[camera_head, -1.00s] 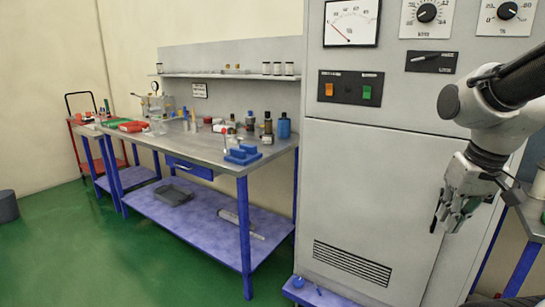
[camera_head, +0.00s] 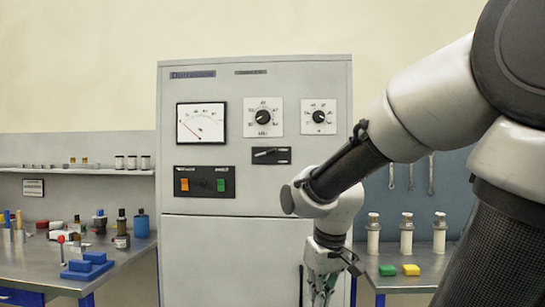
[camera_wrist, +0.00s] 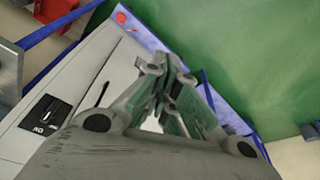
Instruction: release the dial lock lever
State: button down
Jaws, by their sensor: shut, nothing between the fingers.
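A black plate with a short, slightly tilted dark lever (camera_head: 267,153) is on the front of the grey cabinet (camera_head: 235,260), just below two round dials. It looks like the dial lock lever; its lettering is too small to read. The left dial (camera_head: 263,117) and the right dial (camera_head: 319,116) have black knobs. My gripper (camera_head: 321,297) hangs low in front of the cabinet's right side, below and right of the lever and apart from it. In the wrist view my gripper (camera_wrist: 172,88) is shut and empty, with floor and cabinet beyond.
A gauge (camera_head: 201,123) and a panel with orange and green switches (camera_head: 204,182) are left of the lever. The wrist view shows a black switch plate (camera_wrist: 46,117) and dark handle (camera_wrist: 103,94).

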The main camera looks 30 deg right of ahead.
jog(key=w+d+f+t+h, duration=0.1)
jog(key=w+d+t, duration=0.35)
jog(key=w, duration=0.95)
jog(key=n+t+h, duration=0.4)
jog(key=n+t, duration=0.3)
jog(key=t, duration=0.9)
send_near(266, 152)
jog(key=s+d+f, duration=0.1)
jog(key=s, duration=0.7)
jog(key=x, duration=1.3)
jog(key=shift+w+f, duration=0.25)
